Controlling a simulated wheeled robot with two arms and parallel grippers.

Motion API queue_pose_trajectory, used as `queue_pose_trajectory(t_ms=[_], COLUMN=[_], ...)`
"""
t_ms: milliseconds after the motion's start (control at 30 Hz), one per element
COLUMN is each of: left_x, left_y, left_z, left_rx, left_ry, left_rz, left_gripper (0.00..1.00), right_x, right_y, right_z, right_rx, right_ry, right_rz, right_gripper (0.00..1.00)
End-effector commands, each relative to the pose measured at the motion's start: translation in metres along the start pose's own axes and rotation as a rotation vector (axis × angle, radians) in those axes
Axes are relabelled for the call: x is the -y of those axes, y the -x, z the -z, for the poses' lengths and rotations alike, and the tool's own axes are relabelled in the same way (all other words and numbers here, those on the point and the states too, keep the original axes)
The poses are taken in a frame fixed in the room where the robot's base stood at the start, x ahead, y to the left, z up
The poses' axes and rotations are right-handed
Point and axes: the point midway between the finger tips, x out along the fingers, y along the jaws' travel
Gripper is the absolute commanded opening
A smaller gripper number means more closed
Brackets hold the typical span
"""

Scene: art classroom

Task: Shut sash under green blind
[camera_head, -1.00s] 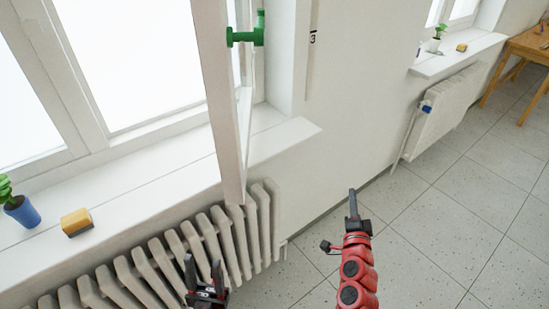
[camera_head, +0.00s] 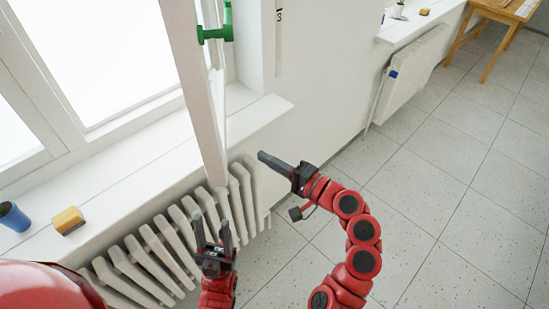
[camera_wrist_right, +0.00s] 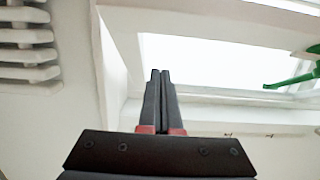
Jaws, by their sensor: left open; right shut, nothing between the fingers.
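The open white sash (camera_head: 192,80) stands out from the window over the sill, seen nearly edge-on, with a green handle (camera_head: 218,32) on it. The green handle also shows at the right of the right wrist view (camera_wrist_right: 292,80). My right gripper (camera_head: 262,156) is shut and empty, to the right of the sash's lower end and apart from it, pointing left. In the right wrist view its closed fingers (camera_wrist_right: 160,75) point towards the white frame. My left gripper (camera_head: 212,220) is open and empty, in front of the radiator and below the sash. No blind is in view.
A white sill (camera_head: 130,165) holds a yellow sponge (camera_head: 68,220) and a blue pot (camera_head: 13,217). A ribbed radiator (camera_head: 180,225) is below it. A second radiator (camera_head: 412,70) and a wooden table (camera_head: 497,12) stand further right. The tiled floor at right is clear.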

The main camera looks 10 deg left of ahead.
Motion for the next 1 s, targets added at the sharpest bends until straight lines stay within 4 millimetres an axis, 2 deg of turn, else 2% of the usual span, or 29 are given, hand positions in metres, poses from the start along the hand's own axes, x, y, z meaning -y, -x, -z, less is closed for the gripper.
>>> queue_pose_trajectory(t_ms=[33,200,267,400,600,1000], left_x=[0.001,0.001,0.001,0.002,0.002,0.002], left_y=[-0.01,-0.024,-0.028,-0.04,-0.045,-0.045], left_z=[0.002,0.004,0.005,0.007,0.007,0.007], left_rx=[0.0,0.0,0.0,0.0,0.0,0.0], left_ry=[0.0,0.0,0.0,0.0,0.0,0.0], left_rz=[0.0,0.0,0.0,0.0,0.0,0.0], left_gripper=[0.5,0.5,0.5,0.5,0.5,0.5], right_x=[0.005,0.005,0.005,0.004,0.001,0.0], right_y=[-0.012,-0.049,-0.059,-0.072,-0.082,-0.083], right_z=[-0.002,-0.001,-0.002,-0.018,-0.027,-0.028], right_rx=[0.005,0.004,0.004,0.001,-0.003,-0.005], right_ry=[0.0,-0.001,0.0,0.0,0.0,0.0], right_rz=[-0.002,0.0,-0.002,-0.002,0.0,0.0], right_gripper=[0.0,0.0,0.0,0.0,0.0,0.0])
